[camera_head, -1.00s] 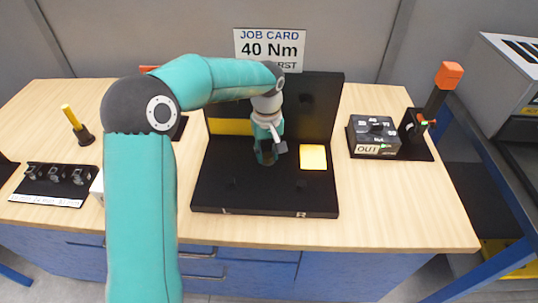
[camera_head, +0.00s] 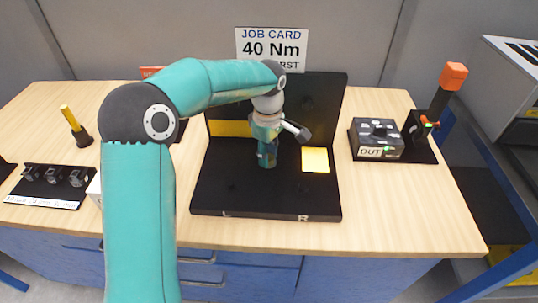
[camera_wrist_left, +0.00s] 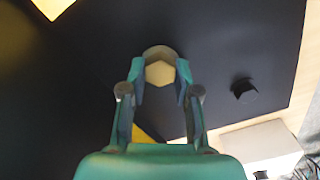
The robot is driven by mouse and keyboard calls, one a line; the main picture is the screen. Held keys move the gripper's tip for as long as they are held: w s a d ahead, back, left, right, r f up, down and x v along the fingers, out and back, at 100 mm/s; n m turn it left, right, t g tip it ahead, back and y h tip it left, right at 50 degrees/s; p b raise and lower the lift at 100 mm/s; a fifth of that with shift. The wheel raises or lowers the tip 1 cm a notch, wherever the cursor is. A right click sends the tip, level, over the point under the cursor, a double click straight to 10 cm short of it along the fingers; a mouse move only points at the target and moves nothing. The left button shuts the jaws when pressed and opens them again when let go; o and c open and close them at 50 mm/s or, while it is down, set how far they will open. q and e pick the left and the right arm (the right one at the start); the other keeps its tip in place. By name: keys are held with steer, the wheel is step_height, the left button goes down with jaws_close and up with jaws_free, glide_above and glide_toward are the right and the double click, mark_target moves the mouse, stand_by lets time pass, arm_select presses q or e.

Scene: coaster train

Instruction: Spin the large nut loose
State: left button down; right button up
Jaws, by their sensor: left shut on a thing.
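The large nut (camera_wrist_left: 160,70) is a pale hexagon with a rounded rim in the left wrist view, between the two fingers of my left gripper (camera_wrist_left: 160,82). The fingers are shut on its sides. In the head view my left gripper (camera_head: 267,160) points down at the black fixture board (camera_head: 215,195), and it hides the nut there. The board has a low base with L and R marks on its front edge and an upright back panel. My right gripper does not show in either view.
A yellow square (camera_head: 315,160) lies on the board, right of the gripper. A small dark hex piece (camera_wrist_left: 244,90) shows in the wrist view. A grey box marked OUT (camera_head: 376,140) and an orange-topped tool (camera_head: 452,77) stand right. Black sockets (camera_head: 52,175) stand left.

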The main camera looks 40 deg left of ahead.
mark_target(270, 157)
arm_select(q)
steer(key=shift+w+d, duration=0.15)
steer(key=shift+d, duration=0.05)
steer(key=c, duration=0.8)
jaws_free()
steer(key=shift+w, duration=0.1)
steer(key=shift+c, duration=0.2)
steer(key=shift+a, duration=0.1)
steer(key=shift+r, duration=0.1)
step_height(270, 157, up, 12)
steer(key=shift+f, duration=0.2)
